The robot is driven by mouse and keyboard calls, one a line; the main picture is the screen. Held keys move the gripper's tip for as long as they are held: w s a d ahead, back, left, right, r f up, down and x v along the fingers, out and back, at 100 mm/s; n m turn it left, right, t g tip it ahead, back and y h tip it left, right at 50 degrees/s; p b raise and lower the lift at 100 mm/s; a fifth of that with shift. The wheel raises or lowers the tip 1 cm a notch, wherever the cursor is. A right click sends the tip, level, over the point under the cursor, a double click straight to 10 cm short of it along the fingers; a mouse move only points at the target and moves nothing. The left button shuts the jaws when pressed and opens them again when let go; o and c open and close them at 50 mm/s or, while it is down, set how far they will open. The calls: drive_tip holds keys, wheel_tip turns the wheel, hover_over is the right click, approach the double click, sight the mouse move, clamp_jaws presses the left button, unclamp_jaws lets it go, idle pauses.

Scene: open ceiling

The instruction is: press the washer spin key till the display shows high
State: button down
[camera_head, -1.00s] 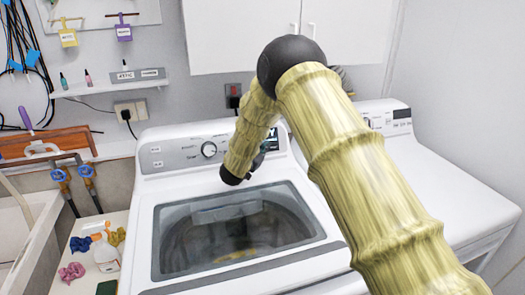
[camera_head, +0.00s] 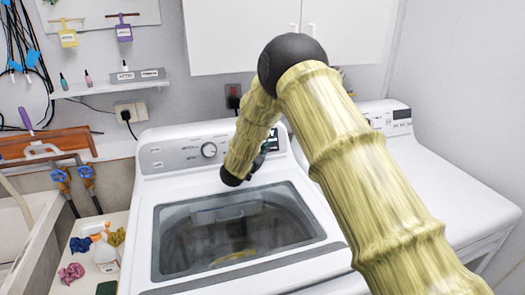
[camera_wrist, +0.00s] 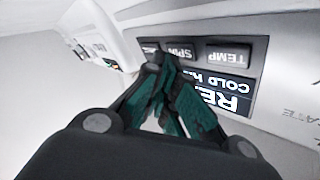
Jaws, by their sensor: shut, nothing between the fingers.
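The white top-load washer (camera_head: 146,205) stands in the middle of the head view, its control panel (camera_head: 178,155) at the back. In the wrist view the panel appears upside down, with the spin key (camera_wrist: 180,51), the temp key (camera_wrist: 228,57) and another key partly covered at the left. The display (camera_wrist: 236,88) shows "COLD H" and large letters "RE"; my fingers hide the rest. My gripper (camera_wrist: 158,62) is shut and empty, its tips at the key row beside the spin key. I cannot tell whether they touch it. In the head view my arm mostly hides the gripper and display.
A round knob (camera_head: 209,150) is on the panel left of my arm. A second white machine (camera_head: 440,180) stands at the right. White cabinets (camera_head: 240,35) hang above. A spray bottle (camera_head: 106,255) and cloths lie at the left, by a sink (camera_head: 38,235).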

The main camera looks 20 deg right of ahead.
drive_tip(key=shift+s+r, duration=0.15)
drive_tip(key=shift+s, duration=0.15)
drive_tip(key=shift+s+d+r+p, duration=0.1)
drive_tip(key=shift+s+r+p, duration=0.15)
drive_tip(key=shift+s, duration=0.55)
drive_tip(key=shift+s+a+r+p, duration=0.15)
drive_tip(key=shift+s+r, duration=0.15)
drive_tip(key=shift+s, duration=0.45)
drive_tip(key=shift+s+d+r+p, duration=0.2)
drive_tip(key=shift+s+r, duration=0.1)
drive_tip(key=shift+s, duration=0.5)
